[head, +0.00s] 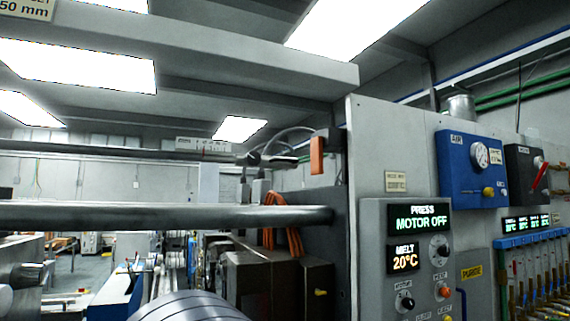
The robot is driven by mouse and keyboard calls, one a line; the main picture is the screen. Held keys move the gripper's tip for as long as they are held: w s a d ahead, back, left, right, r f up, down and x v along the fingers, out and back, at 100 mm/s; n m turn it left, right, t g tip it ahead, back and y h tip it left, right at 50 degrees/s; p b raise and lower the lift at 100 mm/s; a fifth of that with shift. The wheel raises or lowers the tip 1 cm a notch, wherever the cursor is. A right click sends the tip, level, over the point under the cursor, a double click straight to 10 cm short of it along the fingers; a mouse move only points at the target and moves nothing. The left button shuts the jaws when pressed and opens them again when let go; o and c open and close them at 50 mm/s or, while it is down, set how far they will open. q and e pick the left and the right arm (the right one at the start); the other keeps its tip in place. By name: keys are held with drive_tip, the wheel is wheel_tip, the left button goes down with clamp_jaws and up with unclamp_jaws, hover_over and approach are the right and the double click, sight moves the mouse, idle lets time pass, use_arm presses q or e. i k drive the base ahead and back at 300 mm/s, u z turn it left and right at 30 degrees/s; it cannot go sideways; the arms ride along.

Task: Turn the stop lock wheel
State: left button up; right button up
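I cannot make out a part that is clearly the stop lock wheel. A dark fitting with a black handle-like end (275,160) sits at the right end of the thin upper bar; its exact shape is too small to tell. A black knob (439,247) and a lower black knob (404,302) are on the grey control panel (376,225), whose displays read "PRESS MOTOR OFF" and "MELT 20°C". Neither of my grippers is in this view.
A thick horizontal steel bar (150,216) crosses the left half. A blue air unit with a gauge (458,160) and a dark box with a red lever (526,175) hang on the right wall. Brown boxes (262,283) stand below the bar. The aisle floor (95,270) shows far left.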

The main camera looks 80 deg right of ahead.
sight(253, 158)
drive_tip(key=z, duration=2.45)
drive_tip(key=k, duration=0.5)
drive_tip(key=u, duration=1.1)
drive_tip(key=i, duration=0.95)
drive_tip(key=z, duration=1.8)
